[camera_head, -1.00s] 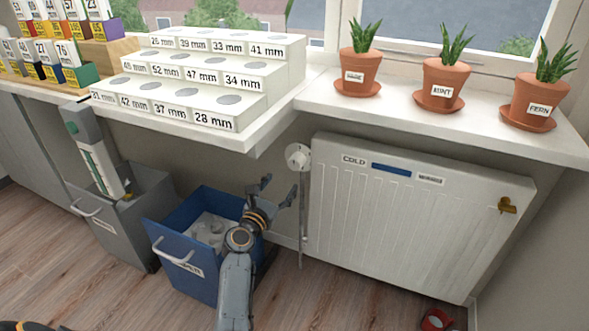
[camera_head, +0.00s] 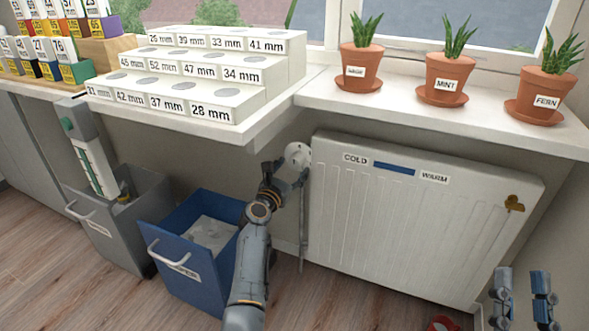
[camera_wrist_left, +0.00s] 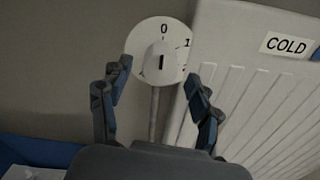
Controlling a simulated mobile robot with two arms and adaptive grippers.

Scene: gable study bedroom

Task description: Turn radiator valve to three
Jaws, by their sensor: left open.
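The radiator valve (camera_head: 298,155) is a white round dial at the left top corner of the white radiator (camera_head: 400,225). In the left wrist view the dial (camera_wrist_left: 145,45) shows a 0 at the top and a 1 at its right, and the dark mark on its central knob (camera_wrist_left: 161,62) points up at the 0. My left gripper (camera_head: 284,172) is open just in front of the valve. In the wrist view its fingers (camera_wrist_left: 158,75) stand apart on either side of the knob; contact cannot be told. My right gripper (camera_head: 523,280) is open and empty at the lower right.
A COLD/WARM label strip (camera_head: 394,169) is on the radiator. A blue bin (camera_head: 190,285) and a grey bin (camera_head: 125,235) stand left of my left arm. The sill (camera_head: 410,112) above holds potted plants, and a stepped white block (camera_head: 215,80) is at its left. A red object (camera_head: 441,324) lies on the floor.

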